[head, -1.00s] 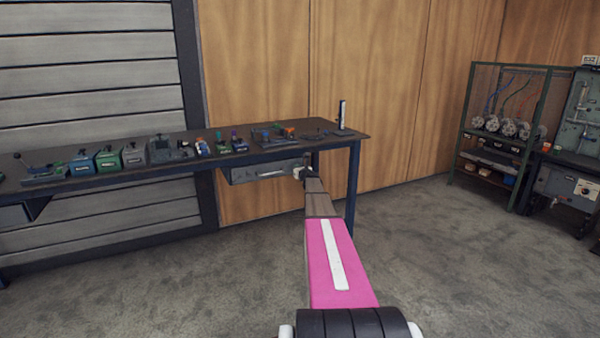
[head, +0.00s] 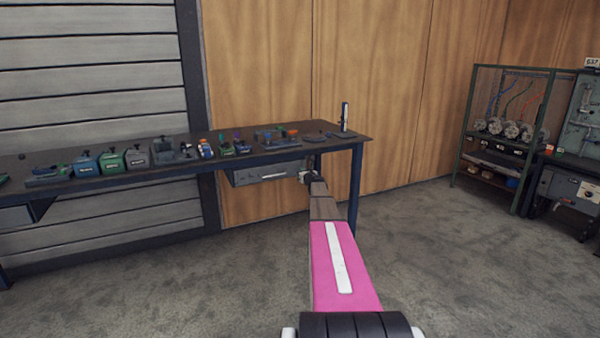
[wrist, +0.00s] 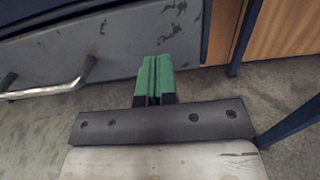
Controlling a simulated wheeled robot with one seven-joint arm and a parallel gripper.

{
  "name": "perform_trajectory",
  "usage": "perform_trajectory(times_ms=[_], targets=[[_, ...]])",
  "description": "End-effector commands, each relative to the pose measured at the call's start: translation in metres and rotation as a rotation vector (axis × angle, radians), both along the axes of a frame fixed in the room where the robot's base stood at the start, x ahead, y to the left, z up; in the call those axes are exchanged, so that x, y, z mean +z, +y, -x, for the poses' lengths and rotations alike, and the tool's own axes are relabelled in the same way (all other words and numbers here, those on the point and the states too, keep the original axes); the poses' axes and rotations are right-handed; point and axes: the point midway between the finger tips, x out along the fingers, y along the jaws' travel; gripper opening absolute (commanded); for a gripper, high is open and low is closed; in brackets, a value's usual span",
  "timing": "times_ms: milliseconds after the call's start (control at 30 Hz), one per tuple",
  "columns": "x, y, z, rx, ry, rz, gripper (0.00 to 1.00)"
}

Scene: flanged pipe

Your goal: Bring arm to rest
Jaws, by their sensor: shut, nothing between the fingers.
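My arm (head: 338,262), pink with a white stripe, stretches forward from the bottom of the head view toward the right end of the workbench. Its far end is small in the head view, below the bench top in front of the drawer. In the wrist view my gripper (wrist: 154,80) has green fingers pressed together with nothing between them. The fingers point toward the grey drawer front (wrist: 150,40). I cannot tell the exact gap between them and the drawer.
The workbench (head: 110,182) carries several vises and small tools. Its blue leg (head: 356,190) stands right of my arm's end; a drawer handle (wrist: 50,88) is at left in the wrist view. A green-framed rack (head: 500,130) stands at right. The carpet (head: 440,250) between is clear.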

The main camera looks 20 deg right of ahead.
Motion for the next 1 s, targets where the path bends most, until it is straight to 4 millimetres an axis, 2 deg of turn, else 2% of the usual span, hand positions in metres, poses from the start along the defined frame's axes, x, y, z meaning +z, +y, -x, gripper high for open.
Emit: perform_trajectory(times_ms=[100, 400, 533, 767, 867, 967, 1000], targets=[[0.000, 0.002, 0.030, 0.000, 0.001, 0.000, 0.00], [0.001, 0.000, 0.093, 0.001, 0.001, 0.001, 0.00], [0.000, -0.001, 0.107, 0.002, 0.001, 0.001, 0.00], [-0.001, 0.003, 0.113, 0.011, 0.004, 0.017, 0.00], [-0.004, 0.029, 0.120, 0.059, 0.021, 0.097, 0.00], [-0.013, 0.078, 0.135, 0.157, 0.051, 0.258, 0.00], [-0.018, 0.102, 0.144, 0.208, 0.064, 0.341, 0.00]])
